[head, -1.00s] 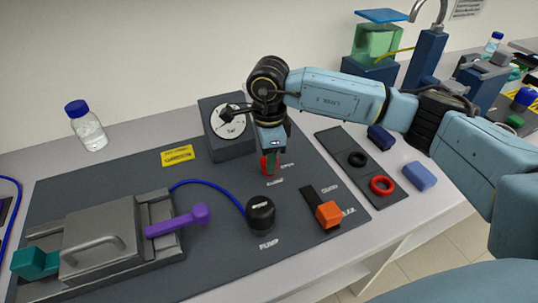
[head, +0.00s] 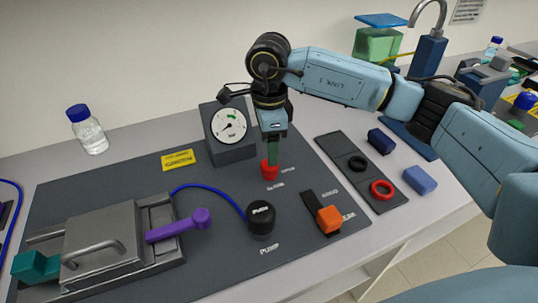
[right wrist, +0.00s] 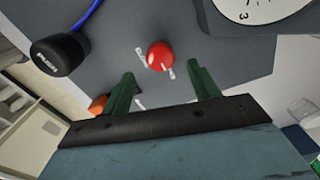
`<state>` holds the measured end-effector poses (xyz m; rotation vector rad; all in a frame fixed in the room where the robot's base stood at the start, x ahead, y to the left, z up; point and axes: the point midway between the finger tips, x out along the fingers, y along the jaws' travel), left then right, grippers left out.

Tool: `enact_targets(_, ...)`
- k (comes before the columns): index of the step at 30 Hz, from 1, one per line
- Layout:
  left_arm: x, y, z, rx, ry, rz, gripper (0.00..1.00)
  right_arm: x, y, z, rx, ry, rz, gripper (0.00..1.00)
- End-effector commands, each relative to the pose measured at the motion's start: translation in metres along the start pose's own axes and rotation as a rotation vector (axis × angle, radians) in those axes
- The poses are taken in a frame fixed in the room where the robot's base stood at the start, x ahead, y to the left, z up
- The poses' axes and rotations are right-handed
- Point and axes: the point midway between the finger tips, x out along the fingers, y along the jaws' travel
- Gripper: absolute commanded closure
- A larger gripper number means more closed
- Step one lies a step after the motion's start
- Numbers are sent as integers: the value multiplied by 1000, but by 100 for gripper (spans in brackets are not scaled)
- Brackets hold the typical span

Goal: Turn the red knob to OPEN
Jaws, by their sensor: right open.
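The red knob (head: 269,170) stands on the dark grey mat in front of the gauge box, with small white lettering beside it. In the right wrist view the knob (right wrist: 160,56) is a round red shape beyond the fingertips, with a white label on either side. My right gripper (head: 272,155) points down from above and is just over the knob, partly in front of it. In the right wrist view its two green fingers (right wrist: 162,80) are spread wide with nothing between them. My left gripper is not in view.
The gauge box (head: 232,148) stands close behind the knob. The black pump button (head: 261,217) and the orange-handled lever (head: 328,218) are in front of it. A metal rig with a purple handle (head: 178,225) is at the left. A tray with rings (head: 345,147) lies to the right.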

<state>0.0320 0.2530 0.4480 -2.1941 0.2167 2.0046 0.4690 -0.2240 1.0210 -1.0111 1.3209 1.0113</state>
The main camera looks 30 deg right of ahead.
Motion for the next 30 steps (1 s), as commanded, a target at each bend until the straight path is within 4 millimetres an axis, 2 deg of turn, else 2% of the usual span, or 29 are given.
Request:
enact_targets(1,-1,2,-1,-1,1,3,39,-14,-1,0,1,-2,-6,39)
enact_targets(6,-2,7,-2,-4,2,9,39,-50,-1,0,0,-2,-4,39)
enact_targets(12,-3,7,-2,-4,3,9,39,-76,0,0,0,0,-2,39)
enact_targets(17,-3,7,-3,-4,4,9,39,-82,0,0,0,0,-1,39)
enact_targets(30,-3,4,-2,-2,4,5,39,-82,0,0,0,0,0,39)
